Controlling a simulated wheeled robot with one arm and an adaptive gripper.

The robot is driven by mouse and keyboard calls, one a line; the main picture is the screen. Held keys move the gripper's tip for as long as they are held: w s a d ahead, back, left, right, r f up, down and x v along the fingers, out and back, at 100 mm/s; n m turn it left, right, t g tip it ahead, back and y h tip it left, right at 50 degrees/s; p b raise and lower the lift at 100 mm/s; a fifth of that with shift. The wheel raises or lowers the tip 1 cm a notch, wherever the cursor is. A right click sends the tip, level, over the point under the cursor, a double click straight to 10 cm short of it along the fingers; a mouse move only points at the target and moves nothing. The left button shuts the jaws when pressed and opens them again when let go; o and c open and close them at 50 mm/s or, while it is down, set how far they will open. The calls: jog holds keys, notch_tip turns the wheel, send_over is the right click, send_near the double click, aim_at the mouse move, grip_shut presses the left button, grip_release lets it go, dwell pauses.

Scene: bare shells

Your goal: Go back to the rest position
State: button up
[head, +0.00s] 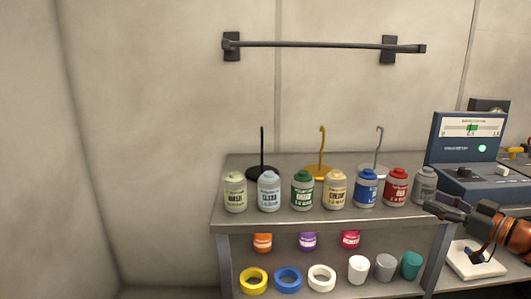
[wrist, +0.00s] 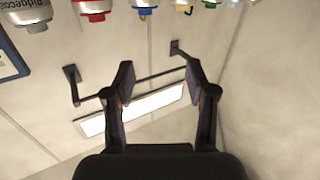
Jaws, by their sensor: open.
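My gripper (head: 448,207) is at the right of the head view, beside the right end of the shelf unit's top and level with the bottles. In the wrist view my gripper (wrist: 160,82) has its two fingers spread apart with nothing between them. A grey bottle (head: 423,186) stands just behind the fingertips in the head view; I cannot tell whether they touch. It also shows at the top left of the wrist view (wrist: 27,12). My orange and black wrist part shows at the right edge of the head view.
Several coloured bottles stand in a row on the shelf unit (head: 290,217), with hooked stands (head: 321,150) behind. Tape rings (head: 288,279) and cups (head: 384,267) sit below. A blue instrument (head: 467,150) and a white device (head: 470,260) are at right. A bar (head: 320,44) is on the wall.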

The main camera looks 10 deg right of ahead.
jog(key=w+d+m+h, duration=0.1)
jog(key=w+m+h, duration=0.4)
jog(key=w+h, duration=0.5)
jog(key=s+a+f+m+g+h, duration=0.2)
jog(key=s+a+f+m+g, duration=0.1)
jog(key=s+a+f+g, duration=1)
jog(key=s+a+f+n+g+y, duration=0.1)
jog(key=s+a+f+g, duration=0.1)
jog(key=s+a, duration=0.6)
jog(key=s+a+f+n+g+y, duration=0.15)
jog(key=s+a, duration=0.35)
jog(key=s, duration=0.6)
jog(key=s+a+f+g+y, duration=0.25)
jog(key=s+a, duration=0.35)
jog(key=s, duration=0.4)
notch_tip(320, 180, up, 18)
jog(key=w+t+p, duration=0.1)
jog(key=p, duration=1.5)
jog(key=shift+w+h, duration=0.3)
jog(key=shift+f, duration=0.15)
jog(key=shift+c, duration=0.2)
